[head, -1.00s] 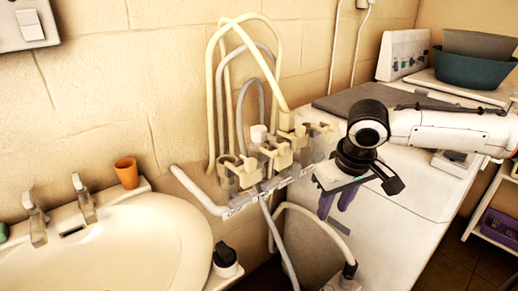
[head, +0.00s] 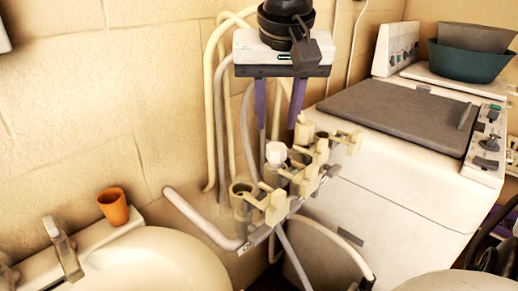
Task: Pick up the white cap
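The white cap (head: 276,153) sits upright in the middle of a row of cream valve taps (head: 303,178) on a pipe rack by the wall. My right gripper (head: 281,128) points down just above the cap. Its two purple fingers are spread apart, one on each side of the cap in the picture, with nothing between them. I cannot tell whether the fingertips are level with the cap or still above and behind it. My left gripper is not in view.
Cream and grey hoses (head: 214,110) loop up behind the taps, close to the gripper. A washing machine (head: 385,185) with a grey lid stands right, with a teal basin (head: 467,62) behind. An orange cup (head: 113,206) stands by the washbasin (head: 150,262) at left.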

